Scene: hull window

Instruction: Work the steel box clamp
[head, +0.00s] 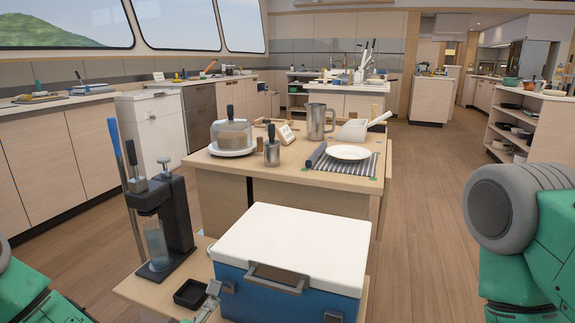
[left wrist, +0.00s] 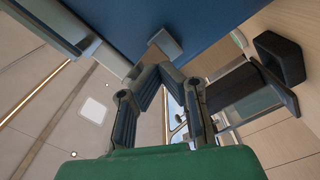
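The box (head: 295,245) has a white lid and blue sides, and its lid is down in the head view. A grey steel clamp plate (head: 226,285) is on the box's front left. In the left wrist view a grey plate (left wrist: 166,42) stands out from the blue box wall (left wrist: 125,20). My left gripper (head: 210,300) is low beside the box's left front. In the left wrist view its fingertips (left wrist: 158,72) meet just short of the plate, with nothing visible between them. My right gripper is out of view; only my right arm shows.
A small black tray (head: 190,293) and a black press (head: 172,220) holding a clear cylinder stand left of the box. A steel handle (head: 277,277) is on the box front. A table behind bears a plate (head: 348,153), a jug (head: 318,122) and a domed dish (head: 232,137).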

